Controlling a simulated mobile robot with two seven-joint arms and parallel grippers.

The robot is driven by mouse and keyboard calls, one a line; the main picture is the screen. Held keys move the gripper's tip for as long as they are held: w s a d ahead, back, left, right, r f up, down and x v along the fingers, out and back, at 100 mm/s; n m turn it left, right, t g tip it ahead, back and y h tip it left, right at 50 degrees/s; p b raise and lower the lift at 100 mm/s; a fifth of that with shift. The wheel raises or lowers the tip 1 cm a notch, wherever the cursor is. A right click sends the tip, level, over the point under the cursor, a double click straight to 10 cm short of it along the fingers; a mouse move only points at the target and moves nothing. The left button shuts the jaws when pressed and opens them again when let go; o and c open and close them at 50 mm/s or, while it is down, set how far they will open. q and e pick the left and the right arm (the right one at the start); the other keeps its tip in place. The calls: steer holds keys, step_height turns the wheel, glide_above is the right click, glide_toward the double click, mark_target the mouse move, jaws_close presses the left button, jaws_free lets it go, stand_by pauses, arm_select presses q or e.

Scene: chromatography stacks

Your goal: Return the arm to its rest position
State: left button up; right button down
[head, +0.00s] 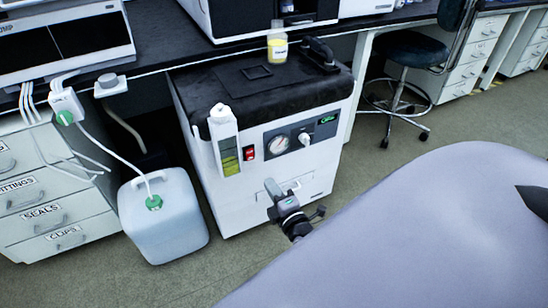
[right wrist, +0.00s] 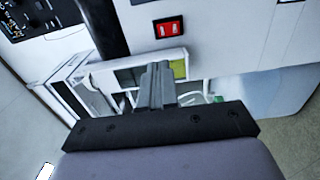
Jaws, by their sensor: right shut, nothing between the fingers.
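My right gripper (head: 270,186) shows in the head view in front of the white cabinet's lower front, below the gauge panel. Its fingers are together with nothing between them. In the right wrist view the shut fingers of the right gripper (right wrist: 156,68) point away from the camera, with the cabinet front beyond them. I cannot tell how far they are from it. My pale grey right arm fills the lower right of the head view. My left gripper is not in view.
The white cabinet (head: 318,165) has a gauge, a red switch (head: 249,153) and a side holder. A yellow-filled jar (head: 277,48) stands on its black top. A white jerrycan (head: 165,225) stands left. A stool (head: 412,48) stands behind right; open floor lies before it.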

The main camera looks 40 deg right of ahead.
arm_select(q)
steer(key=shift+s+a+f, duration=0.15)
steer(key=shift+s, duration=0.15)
arm_select(e)
steer(key=shift+s, duration=0.2)
